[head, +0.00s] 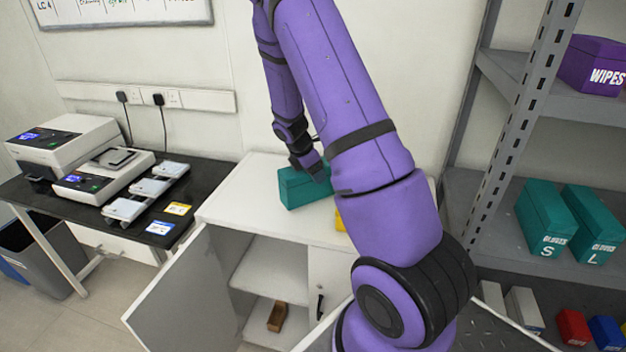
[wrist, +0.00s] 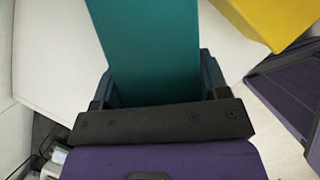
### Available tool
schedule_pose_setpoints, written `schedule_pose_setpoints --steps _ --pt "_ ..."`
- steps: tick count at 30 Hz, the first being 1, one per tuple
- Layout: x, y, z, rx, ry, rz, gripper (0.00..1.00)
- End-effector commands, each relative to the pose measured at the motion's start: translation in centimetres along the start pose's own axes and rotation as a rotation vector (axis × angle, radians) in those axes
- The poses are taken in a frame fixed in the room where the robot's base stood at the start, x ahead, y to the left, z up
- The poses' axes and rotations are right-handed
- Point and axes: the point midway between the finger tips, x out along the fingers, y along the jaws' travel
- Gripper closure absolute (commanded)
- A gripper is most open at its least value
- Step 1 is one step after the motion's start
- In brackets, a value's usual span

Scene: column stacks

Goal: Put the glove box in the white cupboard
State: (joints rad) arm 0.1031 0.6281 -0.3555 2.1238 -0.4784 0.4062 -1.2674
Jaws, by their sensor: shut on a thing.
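A teal glove box (head: 303,189) is at the top of the white cupboard (head: 245,197); I cannot tell whether it rests on the top or is held just above it. My gripper (head: 312,168) is shut on this box from above. In the wrist view the teal box (wrist: 150,45) sits between the two fingers of my gripper (wrist: 160,85). The cupboard's left door (head: 185,295) stands open, showing an inner shelf (head: 270,270). My arm hides the right part of the cupboard.
A yellow box (head: 340,220) is on the cupboard top, mostly behind my arm; it also shows in the wrist view (wrist: 270,18). A brown block (head: 277,317) lies low inside the cupboard. Grey shelving with more teal glove boxes (head: 545,218) stands at right, a black bench (head: 120,205) at left.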

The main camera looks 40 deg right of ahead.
Motion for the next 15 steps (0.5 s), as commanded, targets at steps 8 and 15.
schedule_pose_setpoints --steps 8,15 --pt "2.8 0.0 -1.2 0.0 -0.001 -0.001 0.75" --pt "2.8 0.0 -1.1 0.001 0.0 0.0 0.75"
